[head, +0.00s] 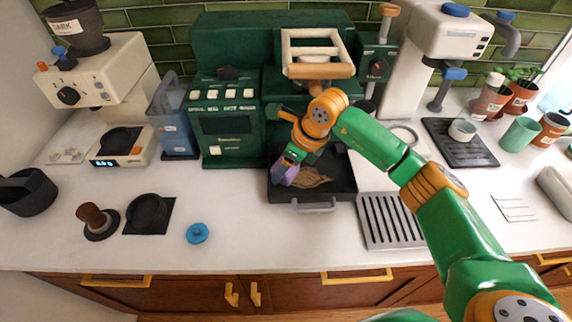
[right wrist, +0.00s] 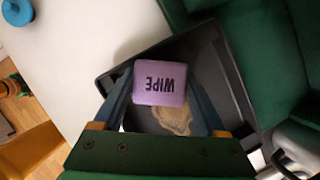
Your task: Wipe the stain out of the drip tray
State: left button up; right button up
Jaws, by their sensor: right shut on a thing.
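The black drip tray (head: 338,186) sits at the front of the green coffee machine (head: 226,124), with a grey handle toward the counter's front. A brown stain (head: 312,179) lies on the tray floor. It also shows in the right wrist view (right wrist: 174,120), partly hidden by the sponge. My right gripper (head: 287,168) is over the left part of the tray, shut on a purple sponge (right wrist: 160,84) marked WIPE. The sponge is beside or over the stain's left edge in the head view; I cannot tell whether it touches the tray floor. My left gripper is not in view.
A slatted metal grate (head: 391,222) lies on the counter right of the tray. A blue round tool (head: 197,233), a black tamping mat (head: 150,214) and a tamper (head: 97,221) stand at left. The front counter between is clear.

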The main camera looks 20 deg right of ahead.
jog(key=shift+f+b, duration=0.45)
jog(key=shift+f, duration=0.15)
